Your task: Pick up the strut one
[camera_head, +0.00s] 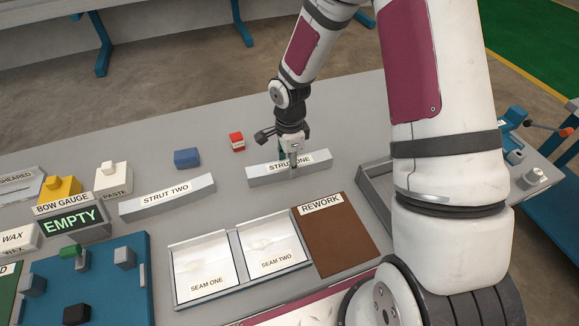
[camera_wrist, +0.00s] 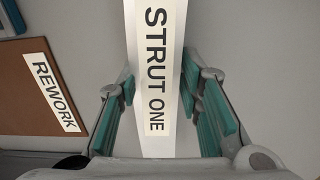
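Strut one (camera_head: 290,168) is a long light-grey bar with a white "STRUT ONE" label, lying on the grey bench. In the wrist view strut one (camera_wrist: 158,75) runs from the top edge down between my fingers. My gripper (camera_head: 290,160) points down over the middle of the bar in the head view, with part of a finger in front of the label. In the wrist view my gripper (camera_wrist: 160,80) has its teal-padded fingers apart, one on each side of the bar. Whether the fingertips touch its sides I cannot tell.
Strut two (camera_head: 167,196) lies to the left. A red block (camera_head: 237,142) and a blue block (camera_head: 187,158) stand behind. The brown rework mat (camera_head: 340,240) and the seam tray (camera_head: 237,287) are in front. A grey walled tray (camera_head: 374,192) lies close to the right.

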